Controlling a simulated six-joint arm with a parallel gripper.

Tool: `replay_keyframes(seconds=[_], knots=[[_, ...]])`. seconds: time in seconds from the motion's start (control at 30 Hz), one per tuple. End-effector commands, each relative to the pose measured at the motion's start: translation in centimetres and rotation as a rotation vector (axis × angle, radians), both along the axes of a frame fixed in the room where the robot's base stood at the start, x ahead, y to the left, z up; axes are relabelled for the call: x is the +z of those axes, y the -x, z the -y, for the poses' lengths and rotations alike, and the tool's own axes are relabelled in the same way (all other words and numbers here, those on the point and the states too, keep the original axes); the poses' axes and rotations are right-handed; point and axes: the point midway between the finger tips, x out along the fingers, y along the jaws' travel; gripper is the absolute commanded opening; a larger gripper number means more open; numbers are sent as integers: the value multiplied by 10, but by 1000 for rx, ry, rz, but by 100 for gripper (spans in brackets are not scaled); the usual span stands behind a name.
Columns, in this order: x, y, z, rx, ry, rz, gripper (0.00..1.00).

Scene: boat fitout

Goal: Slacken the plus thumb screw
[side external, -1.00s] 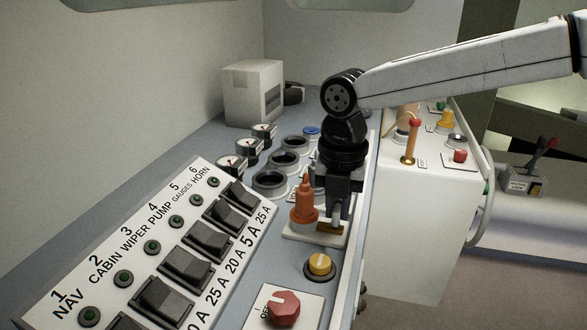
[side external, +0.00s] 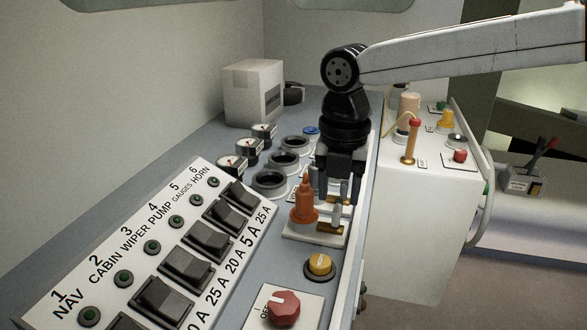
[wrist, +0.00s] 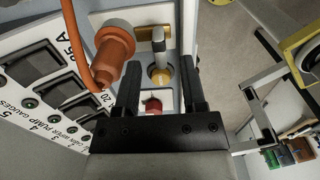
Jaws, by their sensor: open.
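The orange-red cone-shaped part (side external: 304,202) stands upright on a white base plate at the console's edge. It also shows at upper left in the wrist view (wrist: 112,55), with an orange cable beside it. A brass bar (side external: 330,228) lies beside it; in the wrist view a silver post with brass (wrist: 158,42) stands right of the cone. This may be the plus thumb screw, but I see no plus mark. My gripper (side external: 340,193) is open, pointing down above the plate's far part. In the wrist view its two fingers (wrist: 163,75) have nothing gripped between them.
A yellow knob (side external: 320,265) and a red rotary knob (side external: 284,308) sit nearer the camera. A switch panel (side external: 190,255) fills the left. Round rings (side external: 270,183) lie left of my gripper. A white cabinet (side external: 415,215) with small fittings stands to the right.

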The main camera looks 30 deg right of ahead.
Motion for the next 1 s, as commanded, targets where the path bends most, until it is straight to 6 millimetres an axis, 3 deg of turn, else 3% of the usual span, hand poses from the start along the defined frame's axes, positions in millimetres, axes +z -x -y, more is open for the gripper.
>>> replay_keyframes(seconds=[0.2, 0.4, 0.83, 1.0], knots=[[30, 0, 0, 0, -2, 4, 53], [45, 0, 0, 1, -1, 1, 53], [47, 0, 1, -6, -1, 4, 53], [41, -7, 15, -88, -2, 30, 53]])
